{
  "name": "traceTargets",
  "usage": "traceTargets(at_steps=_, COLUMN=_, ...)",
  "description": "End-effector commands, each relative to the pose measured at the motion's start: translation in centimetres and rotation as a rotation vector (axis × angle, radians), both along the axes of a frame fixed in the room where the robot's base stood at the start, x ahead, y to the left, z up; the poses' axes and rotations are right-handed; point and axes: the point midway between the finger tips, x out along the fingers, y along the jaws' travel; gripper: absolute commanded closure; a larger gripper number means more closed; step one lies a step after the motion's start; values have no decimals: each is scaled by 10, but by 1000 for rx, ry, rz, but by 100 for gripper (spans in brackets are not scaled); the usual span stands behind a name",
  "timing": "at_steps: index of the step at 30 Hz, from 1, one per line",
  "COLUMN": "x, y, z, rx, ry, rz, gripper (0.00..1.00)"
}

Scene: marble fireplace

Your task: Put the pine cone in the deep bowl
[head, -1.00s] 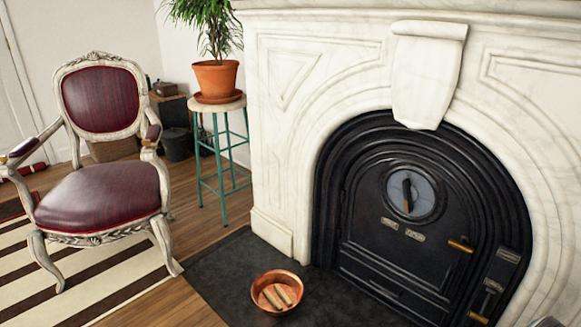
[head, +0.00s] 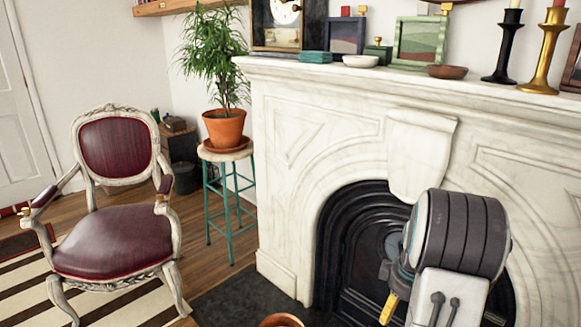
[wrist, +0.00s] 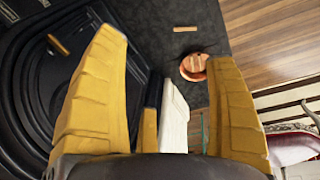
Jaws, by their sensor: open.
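I do not see a pine cone in either view. A copper bowl (head: 281,321) shows only its rim at the bottom edge of the head view. It also shows in the wrist view (wrist: 195,66), on the dark hearth beyond my right finger, with something in it. On the mantel stand a shallow white bowl (head: 360,61) and a small brown bowl (head: 447,72). I cannot tell which bowl is the deep one. My gripper (wrist: 165,50) is open and empty, its yellow fingers apart above the hearth. In the head view my arm hides part of the stove.
The marble mantel (head: 300,72) also carries a clock (head: 277,22), picture frames, small boxes and candlesticks (head: 545,50). A wooden piece (wrist: 185,29) lies on the hearth. A plant stool (head: 228,155) and an armchair (head: 115,240) stand to the left.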

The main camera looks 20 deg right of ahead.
Motion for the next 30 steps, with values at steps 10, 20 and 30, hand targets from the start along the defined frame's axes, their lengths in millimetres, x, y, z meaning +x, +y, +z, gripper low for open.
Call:
traceTargets(at_steps=10, x=-7, y=158, z=178, rx=25, ry=-99, rz=-43, gripper=22)
traceTargets(at_steps=20, x=-72, y=257, z=268, rx=92, ry=-172, rz=-92, gripper=22)
traceTargets(at_steps=30, x=-112, y=287, z=292, rx=137, ry=-196, rz=-121, gripper=22)
